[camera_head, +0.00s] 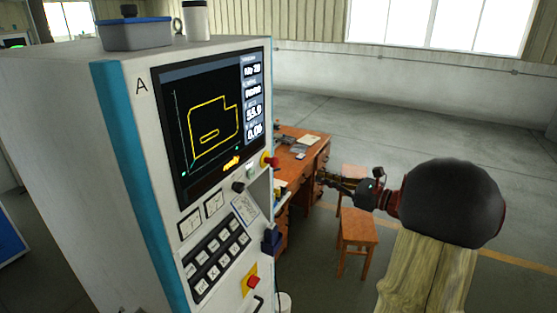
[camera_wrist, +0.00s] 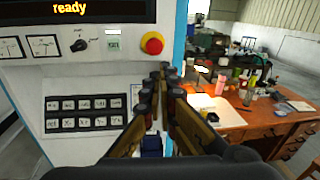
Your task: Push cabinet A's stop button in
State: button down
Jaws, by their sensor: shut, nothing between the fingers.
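Cabinet A (camera_head: 110,190) is a white machine cabinet with a blue stripe and the letter A. A red mushroom button with a yellow collar (camera_head: 270,160) sits at the right edge of its panel, below the screen. It shows in the wrist view (camera_wrist: 152,43) just above and left of my fingertips. A second red button on a yellow plate (camera_head: 253,282) is lower on the front. I cannot read which is labelled stop. My gripper (camera_head: 322,178) is shut and empty, to the right of the cabinet and apart from it. Its fingertips (camera_wrist: 165,72) point forward in the wrist view.
A dark blue box-like part (camera_head: 271,240) juts from the front. A cluttered wooden desk (camera_head: 312,160) and stools (camera_head: 356,228) stand behind; open floor lies beyond.

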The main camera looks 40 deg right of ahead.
aim_at(277, 162)
jog(key=shift+s+a+r+m, duration=0.3)
jog(key=shift+r+m, duration=0.05)
jog(key=shift+m, duration=0.05)
jog(key=x, duration=1.4)
jog(key=shift+r, duration=0.1)
jog(key=shift+a, duration=0.1)
jog(key=shift+x, duration=0.85)
jog(key=shift+a+r, duration=0.1)
jog(key=shift+r, duration=0.1)
